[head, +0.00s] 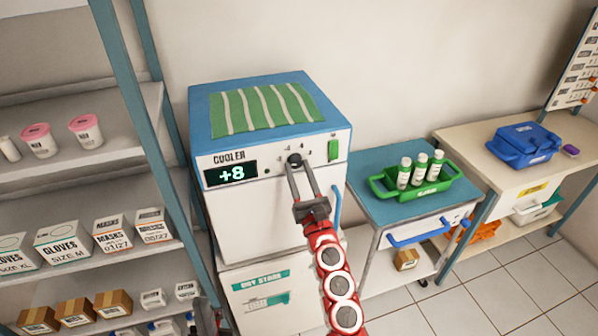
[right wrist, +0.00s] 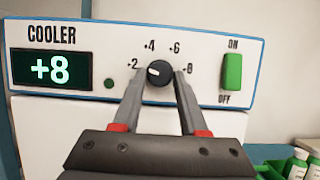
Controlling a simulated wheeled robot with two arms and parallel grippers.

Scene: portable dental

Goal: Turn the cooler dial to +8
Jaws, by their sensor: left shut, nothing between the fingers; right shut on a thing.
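The cooler (head: 275,215) is a white box with a blue top and a front panel. Its display (head: 231,173) reads +8, and the same display shows in the right wrist view (right wrist: 52,69). The black dial (right wrist: 159,73) sits among the marks +2, +4, +6 and a partly covered one at right. A white mark shows on the dial's left side. My right gripper (head: 299,164) reaches up to the panel and is shut on the dial, one finger on each side. My left gripper is not in view.
A green switch (right wrist: 232,71) is right of the dial. A striped green cloth (head: 264,108) lies on the cooler. Shelves (head: 90,190) with boxes stand close at left. A blue-topped cart (head: 370,208) holds a green tray (head: 385,190) of bottles at right.

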